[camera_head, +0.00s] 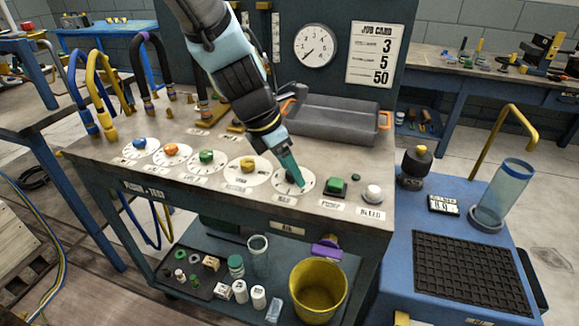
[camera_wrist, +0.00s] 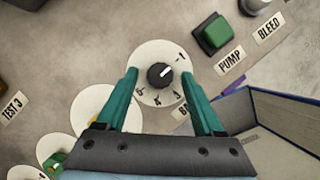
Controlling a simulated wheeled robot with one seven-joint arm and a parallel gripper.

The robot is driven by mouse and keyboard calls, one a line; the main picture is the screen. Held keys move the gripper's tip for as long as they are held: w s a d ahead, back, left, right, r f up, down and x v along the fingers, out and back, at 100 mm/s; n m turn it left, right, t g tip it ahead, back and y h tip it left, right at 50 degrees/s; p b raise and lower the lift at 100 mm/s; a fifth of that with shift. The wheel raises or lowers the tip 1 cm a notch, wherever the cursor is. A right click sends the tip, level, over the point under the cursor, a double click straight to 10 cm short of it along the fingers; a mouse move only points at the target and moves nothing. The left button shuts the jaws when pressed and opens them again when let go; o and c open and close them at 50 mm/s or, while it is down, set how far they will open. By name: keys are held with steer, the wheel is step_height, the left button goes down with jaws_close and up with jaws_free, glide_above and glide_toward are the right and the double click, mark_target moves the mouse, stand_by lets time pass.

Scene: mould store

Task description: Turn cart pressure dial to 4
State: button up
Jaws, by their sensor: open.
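The pressure dial is a black knob (camera_wrist: 160,73) on a round white numbered plate (camera_wrist: 147,53). The plate also shows in the head view (camera_head: 307,177), partly hidden by my gripper. In the wrist view a pale mark on the knob points up and right, toward the 1. The 3, 4 and 5 lie along the plate's lower edge. My gripper (camera_head: 291,174) is open over the dial. In the wrist view its teal fingertips (camera_wrist: 159,70) stand on either side of the knob, with gaps between them and it. Knob contact is not visible.
A green PUMP button (camera_head: 335,186) and a white BLEED knob (camera_head: 373,194) are to the right. Several coloured valve knobs on plates, including a yellow one (camera_head: 248,165), are to the left. A grey case (camera_head: 325,120), gauge (camera_head: 315,45) and job card (camera_head: 375,50) are behind.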

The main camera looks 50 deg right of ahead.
jaws_close()
stand_by(0.5)
